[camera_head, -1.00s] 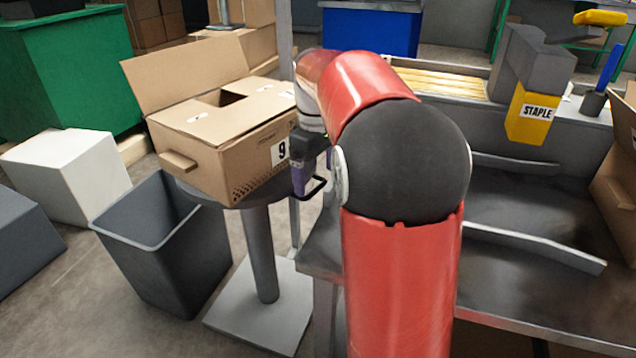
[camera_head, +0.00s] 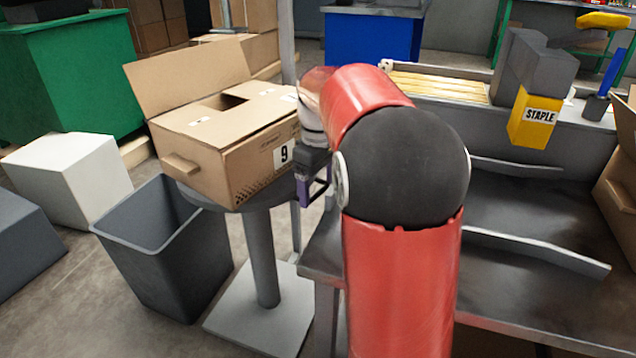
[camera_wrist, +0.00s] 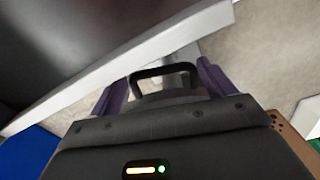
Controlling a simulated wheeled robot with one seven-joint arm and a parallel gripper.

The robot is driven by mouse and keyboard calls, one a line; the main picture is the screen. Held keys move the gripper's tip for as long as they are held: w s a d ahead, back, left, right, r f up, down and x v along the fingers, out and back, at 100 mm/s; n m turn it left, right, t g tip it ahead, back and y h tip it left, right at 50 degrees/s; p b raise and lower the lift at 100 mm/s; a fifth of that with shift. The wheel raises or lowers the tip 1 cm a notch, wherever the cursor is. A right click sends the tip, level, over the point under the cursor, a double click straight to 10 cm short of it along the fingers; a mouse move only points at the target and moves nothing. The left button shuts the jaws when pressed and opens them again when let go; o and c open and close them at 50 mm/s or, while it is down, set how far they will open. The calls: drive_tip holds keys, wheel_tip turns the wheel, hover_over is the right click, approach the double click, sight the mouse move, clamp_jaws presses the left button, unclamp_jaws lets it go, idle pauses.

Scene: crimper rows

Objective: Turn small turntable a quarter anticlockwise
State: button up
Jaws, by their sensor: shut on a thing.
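The small turntable (camera_head: 196,196) is a round grey top on a grey pedestal at centre left in the head view. A cardboard box marked 9 (camera_head: 245,165) sits on it and covers most of its top. My gripper (camera_head: 305,188) is at the right edge of the turntable, beside the box, fingers downward. A black loop handle (camera_head: 324,188) shows at its purple fingers. In the wrist view, the loop (camera_wrist: 165,72) lies between the two fingers of my gripper (camera_wrist: 163,85), which is shut on it. My arm hides how the handle joins the turntable.
A dark open bin (camera_head: 165,255) stands close to the left of the pedestal. A metal workbench (camera_head: 520,275) is close on the right. A white block (camera_head: 70,178) and a green cabinet (camera_head: 75,75) are at the left. A thin upright post (camera_head: 285,35) rises behind my gripper.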

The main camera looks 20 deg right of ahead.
drive_tip(key=w+d+n+p, duration=0.1)
drive_tip(key=d+p, duration=0.1)
drive_tip(key=w+d+n+p, duration=0.1)
drive_tip(key=w+d+n, duration=0.1)
drive_tip(key=shift+w+d+p, duration=0.1)
drive_tip(key=shift+w+p, duration=0.1)
drive_tip(key=shift+p, duration=0.2)
drive_tip(key=o, duration=1.1)
drive_tip(key=shift+r, duration=0.1)
wheel_tip(320, 180, up, 8)
drive_tip(key=p, duration=0.1)
drive_tip(key=shift+f, duration=0.2)
